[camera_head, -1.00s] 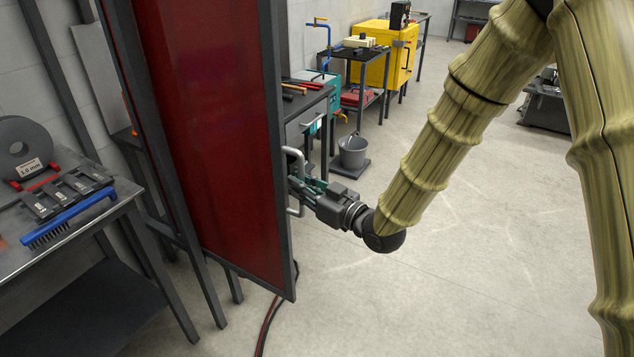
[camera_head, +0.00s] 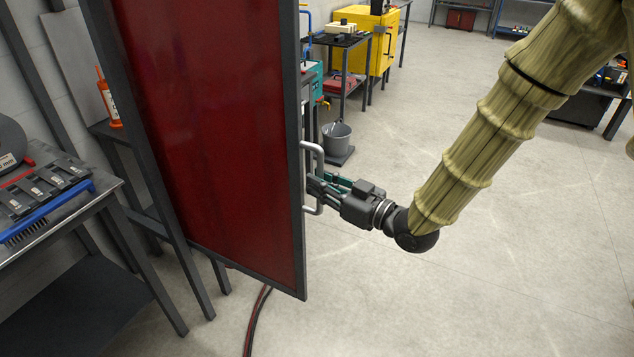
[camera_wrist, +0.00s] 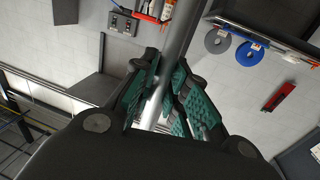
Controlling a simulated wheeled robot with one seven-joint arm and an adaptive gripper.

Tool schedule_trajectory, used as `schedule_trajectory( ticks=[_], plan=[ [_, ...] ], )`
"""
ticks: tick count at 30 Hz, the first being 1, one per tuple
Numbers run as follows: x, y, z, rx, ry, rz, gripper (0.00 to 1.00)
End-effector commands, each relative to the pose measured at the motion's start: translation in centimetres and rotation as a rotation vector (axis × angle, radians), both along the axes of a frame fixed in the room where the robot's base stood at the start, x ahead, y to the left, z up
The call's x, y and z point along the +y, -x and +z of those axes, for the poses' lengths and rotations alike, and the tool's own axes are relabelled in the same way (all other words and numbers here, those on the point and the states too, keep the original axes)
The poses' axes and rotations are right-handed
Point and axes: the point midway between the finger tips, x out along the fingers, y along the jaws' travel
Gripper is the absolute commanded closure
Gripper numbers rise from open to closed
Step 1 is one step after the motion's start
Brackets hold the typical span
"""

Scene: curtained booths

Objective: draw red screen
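The red screen (camera_head: 215,130) is a dark red translucent panel in a dark grey frame, standing left of centre in the head view. A pale metal bar handle (camera_head: 319,160) sticks out from its right edge. My gripper (camera_head: 318,188) is at this handle, reaching it from the right. In the wrist view the handle bar (camera_wrist: 172,70) runs between the green-padded fingers of my gripper (camera_wrist: 165,98), which are closed around it. The far side of the screen is hidden in the head view.
A steel bench (camera_head: 70,230) with a blue wire brush (camera_head: 45,212) stands at the left. A grey bucket (camera_head: 336,138), a dark cart (camera_head: 340,85) and a yellow cabinet (camera_head: 376,40) are behind the screen. A hose (camera_head: 256,320) lies on the floor. The floor at the right is open.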

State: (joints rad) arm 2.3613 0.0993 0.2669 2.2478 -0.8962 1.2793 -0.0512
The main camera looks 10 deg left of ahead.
Motion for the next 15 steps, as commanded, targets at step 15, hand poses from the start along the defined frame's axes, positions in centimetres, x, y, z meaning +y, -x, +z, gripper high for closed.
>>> schedule_trajectory(
  ticks=[15],
  plan=[
    [-0.1, 0.2, 0.06, -0.001, -0.002, 0.004, 0.65]
  ],
)
